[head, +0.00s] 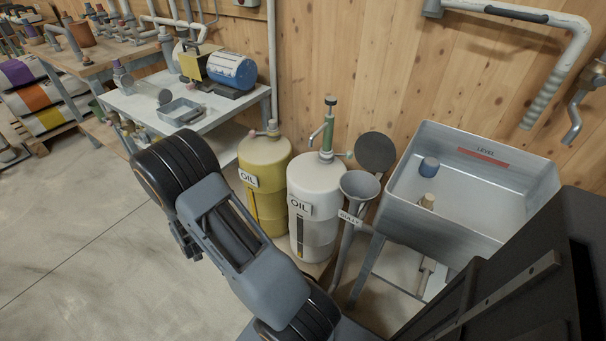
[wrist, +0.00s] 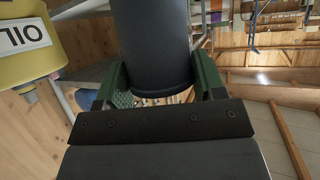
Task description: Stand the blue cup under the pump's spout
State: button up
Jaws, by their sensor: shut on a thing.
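My gripper (wrist: 159,88) shows in the wrist view, its green-padded fingers shut on a dark blue-grey cylinder that looks like the blue cup (wrist: 152,40). The cup's ends are not clear there. In the head view my arm hides the gripper and the cup. The pump (head: 328,125), with a green body and a bent spout (head: 317,132), stands on top of the white oil drum (head: 316,190). The cup is apart from the spout. The yellow oil drum (head: 264,165) stands left of the white one and also shows at the wrist view's left edge (wrist: 25,60).
A funnel (head: 360,186) and a dark round disc (head: 375,152) are right of the white drum. A white table (head: 215,112) stands behind left. The left floor is clear.

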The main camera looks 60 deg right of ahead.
jog(key=d+r+m+g+h+p, duration=0.1)
jog(key=d+r+m+g+h, duration=0.1)
jog(key=d+r+m+h, duration=0.45)
notch_tip(320, 180, up, 5)
jog(key=m+g+p, duration=0.1)
jog(key=m+g, duration=1.2)
jog(key=g, duration=0.3)
send_over(308, 179)
jog(key=a, duration=0.1)
jog(key=shift+w+a+r+h, duration=0.15)
jog(key=shift+w+r+h, duration=0.1)
jog(key=shift+w, duration=0.1)
jog(key=shift+s+d+f+b, duration=0.1)
jog(key=shift+d+f+b, duration=0.15)
jog(key=shift+f, duration=0.35)
jog(key=shift+s+d+f+b, duration=0.1)
jog(key=shift+d+f+b, duration=0.1)
jog(key=shift+f, duration=0.4)
jog(key=shift+s+d+f+b, duration=0.1)
jog(key=shift+d+f+b, duration=0.15)
jog(key=shift+f, duration=0.35)
jog(key=shift+f, duration=0.15)
